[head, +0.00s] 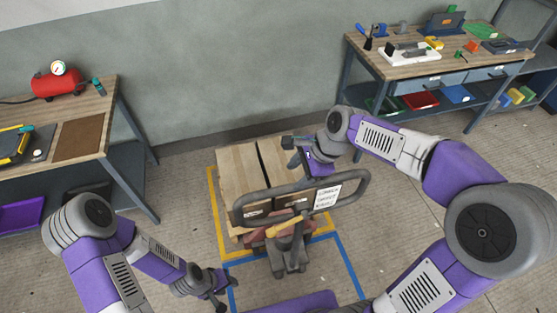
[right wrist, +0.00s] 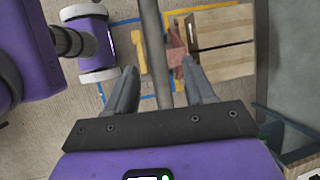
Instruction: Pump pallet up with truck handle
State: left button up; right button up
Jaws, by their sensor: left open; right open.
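The pallet truck's handle is a dark grey loop (head: 362,190) standing over the red truck body (head: 262,242), with a white sign (head: 327,196) and a yellow lever (head: 286,229) on it. Wooden crates (head: 240,170) are on the load behind it; any pallet under them is mostly hidden. My right gripper (head: 300,160) is open at the loop's far side. In the right wrist view, a grey handle bar (right wrist: 154,50) runs between its spread fingers (right wrist: 163,92); I cannot tell if they touch it. My left gripper (head: 218,290) is open and empty, low at the left, apart from the handle.
Yellow tape (head: 212,205) borders the load and blue tape (head: 345,262) marks the floor in front. A workbench (head: 112,115) with a red tank (head: 56,83) stands left. Another bench (head: 385,68) with tools stands at the back right.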

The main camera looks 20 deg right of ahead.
aim_at(285, 188)
jog(key=shift+w, duration=0.1)
jog(key=shift+s+a+f, duration=0.2)
jog(key=shift+f, duration=0.15)
jog(key=x, duration=0.6)
jog(key=shift+s+a+f+b, duration=0.1)
jog(key=shift+s+f+b, duration=0.1)
jog(key=shift+b, duration=0.1)
jog(key=shift+w, duration=0.1)
grip_shut()
